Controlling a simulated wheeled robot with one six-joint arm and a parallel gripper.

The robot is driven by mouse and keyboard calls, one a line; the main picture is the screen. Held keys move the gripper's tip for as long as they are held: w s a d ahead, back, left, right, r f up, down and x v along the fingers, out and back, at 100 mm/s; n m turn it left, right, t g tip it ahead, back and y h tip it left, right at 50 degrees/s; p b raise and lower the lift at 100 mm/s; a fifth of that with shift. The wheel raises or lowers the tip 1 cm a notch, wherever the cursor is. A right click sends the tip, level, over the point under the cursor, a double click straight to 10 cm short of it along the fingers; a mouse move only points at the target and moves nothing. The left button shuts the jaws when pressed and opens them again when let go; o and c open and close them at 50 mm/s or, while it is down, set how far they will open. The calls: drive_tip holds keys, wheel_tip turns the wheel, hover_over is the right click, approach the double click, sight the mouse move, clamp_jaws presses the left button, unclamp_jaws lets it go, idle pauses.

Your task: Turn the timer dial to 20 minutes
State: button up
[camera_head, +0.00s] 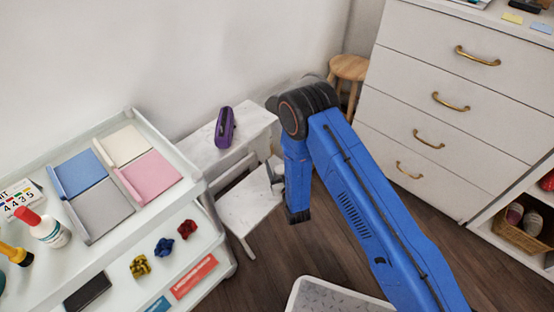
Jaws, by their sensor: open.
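I cannot make out a timer dial or minute marks in this view. My blue arm reaches in from the lower right and bends at a dark elbow. My gripper (276,172) is the small grey part beside the forearm, in front of the white side table (198,150). It is open, its fingers are small and partly hidden, and I see nothing held. A purple object (225,127) with a dark middle stands on the side table, beyond the gripper to the upper left; I cannot tell what it is.
A white cart (150,122) at left holds coloured squares, a red-capped bottle (42,228) and small items. A wooden stool (349,68) stands behind my arm. A white drawer cabinet (447,75) is at right. A pale tray (330,297) lies low in front. Some wooden floor is clear.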

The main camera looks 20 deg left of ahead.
drive_tip(key=c, duration=1.1)
drive_tip(key=shift+w+m+t+h, duration=0.1)
drive_tip(key=shift+m+t+h, duration=0.2)
drive_tip(key=shift+h, duration=0.1)
drive_tip(key=shift+w+d+m+t+h, duration=0.1)
drive_tip(key=shift+d+m+t+h, duration=0.1)
drive_tip(key=shift+m+t+h, duration=0.3)
drive_tip(key=o, duration=1.1)
